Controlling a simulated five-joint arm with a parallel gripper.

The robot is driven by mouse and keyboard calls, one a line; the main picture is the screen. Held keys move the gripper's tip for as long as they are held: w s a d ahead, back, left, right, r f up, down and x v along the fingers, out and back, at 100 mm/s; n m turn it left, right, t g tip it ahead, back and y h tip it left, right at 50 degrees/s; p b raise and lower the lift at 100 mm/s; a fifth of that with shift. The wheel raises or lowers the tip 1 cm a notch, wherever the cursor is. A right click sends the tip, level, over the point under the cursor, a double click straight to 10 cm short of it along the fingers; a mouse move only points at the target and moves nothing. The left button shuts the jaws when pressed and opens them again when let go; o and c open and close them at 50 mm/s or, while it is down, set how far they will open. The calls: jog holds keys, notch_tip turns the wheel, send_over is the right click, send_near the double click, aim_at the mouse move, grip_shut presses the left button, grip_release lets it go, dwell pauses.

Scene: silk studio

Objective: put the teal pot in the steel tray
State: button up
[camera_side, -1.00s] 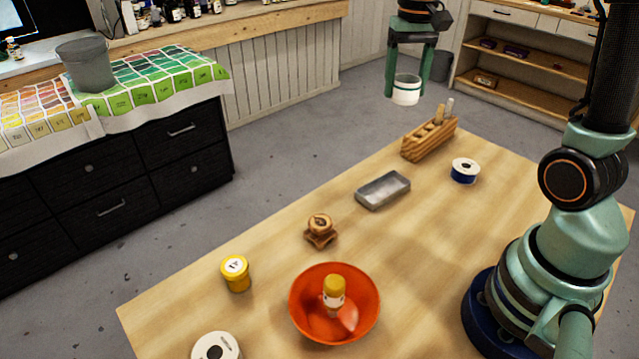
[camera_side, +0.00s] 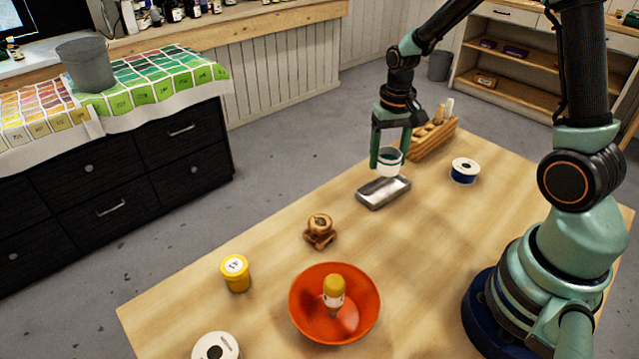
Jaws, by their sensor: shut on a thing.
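The teal pot (camera_side: 389,167) is a small pot with a white wall and teal showing at its top. My gripper (camera_side: 390,159) is shut on it, with one green finger at each side. The steel tray (camera_side: 399,189) is a shallow grey rectangle on the wooden table. The pot hangs upright over the tray's far part, and a dark shadow lies in the tray. The pot looks a little above the tray floor; the exact gap cannot be told.
A wooden rack (camera_side: 432,139) with tools stands close behind the gripper. A blue and white spool (camera_side: 464,170) is to the right. A carved wooden piece (camera_side: 320,232), a yellow pot (camera_side: 236,274), an orange bowl (camera_side: 365,312) holding a yellow-capped bottle, and a white roll (camera_side: 216,347) are nearer.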

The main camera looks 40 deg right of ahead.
jog(key=shift+f, duration=2.05)
jog(key=shift+f, duration=0.35)
jog(key=o, duration=1.4)
notch_tip(320, 180, up, 13)
notch_tip(320, 180, up, 5)
jog(key=n+t, duration=0.2)
send_over(386, 170)
jog(key=a, duration=0.2)
jog(key=s+a+r+n+t, duration=0.3)
jog(key=s+a+r+n, duration=0.1)
jog(key=s, duration=0.2)
jog(key=shift+a+t, duration=0.3)
jog(key=shift+a, duration=0.05)
